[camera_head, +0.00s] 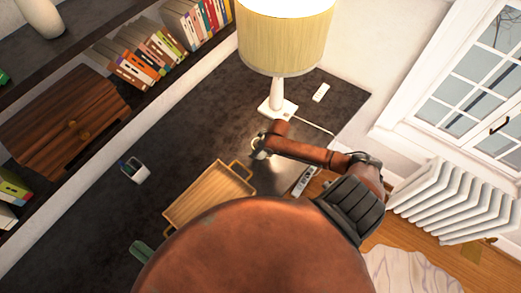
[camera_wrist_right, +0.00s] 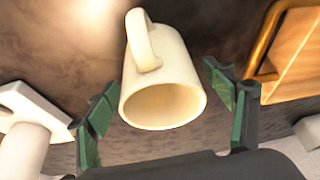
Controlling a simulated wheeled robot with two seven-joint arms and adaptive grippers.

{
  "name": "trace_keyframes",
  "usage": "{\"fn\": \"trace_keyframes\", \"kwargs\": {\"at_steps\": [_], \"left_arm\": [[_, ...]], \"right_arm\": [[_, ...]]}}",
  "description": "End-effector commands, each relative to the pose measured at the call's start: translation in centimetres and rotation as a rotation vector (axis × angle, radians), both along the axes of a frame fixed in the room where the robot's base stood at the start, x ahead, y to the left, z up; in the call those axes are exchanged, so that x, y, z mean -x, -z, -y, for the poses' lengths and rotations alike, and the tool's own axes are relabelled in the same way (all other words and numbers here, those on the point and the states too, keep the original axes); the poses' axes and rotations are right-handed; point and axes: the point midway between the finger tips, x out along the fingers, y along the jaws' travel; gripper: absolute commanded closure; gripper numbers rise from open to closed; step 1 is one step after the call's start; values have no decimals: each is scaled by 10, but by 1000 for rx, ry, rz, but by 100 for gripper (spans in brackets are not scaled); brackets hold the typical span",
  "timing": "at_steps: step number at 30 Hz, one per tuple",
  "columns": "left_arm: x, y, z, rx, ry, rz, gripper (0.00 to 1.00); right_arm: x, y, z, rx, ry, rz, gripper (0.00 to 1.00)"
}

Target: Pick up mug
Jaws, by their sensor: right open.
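A cream mug (camera_wrist_right: 160,78) shows in the right wrist view, its round mouth facing the camera and its handle at the top. My right gripper (camera_wrist_right: 165,108) is open, with one green-padded finger on each side of the mug's mouth. Gaps show between the mug and both fingers. In the head view, my right arm reaches in from the right, and its end is over the dark desk (camera_head: 110,220) near the lamp. A small pale shape there may be the mug, mostly hidden by my arm.
A lamp (camera_head: 285,45) stands behind my right arm; its white base (camera_wrist_right: 25,125) is left of the mug in the wrist view. A wooden tray (camera_head: 207,193) with handles lies nearby. A small white box (camera_head: 134,171) and a remote (camera_head: 304,182) are on the desk.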

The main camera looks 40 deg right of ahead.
Motion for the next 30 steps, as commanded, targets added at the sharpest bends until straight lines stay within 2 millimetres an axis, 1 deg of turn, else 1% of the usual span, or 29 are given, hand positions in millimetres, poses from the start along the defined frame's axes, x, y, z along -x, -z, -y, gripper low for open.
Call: {"fn": "trace_keyframes", "kwargs": {"at_steps": [3, 5, 13, 30], "left_arm": [[-1, -1, 0, 0, 1, 1, 60], [-2, -1, 0, 0, 1, 2, 60], [-3, -1, 0, 0, 1, 3, 60], [-4, -1, 0, 0, 2, 5, 60]], "right_arm": [[-6, 14, -3, -1, -1, 0, 24], [-8, 18, -3, 0, -1, 0, 24], [-9, 21, -4, 1, -4, 0, 24], [-9, 21, -4, 1, -4, 0, 63]]}}
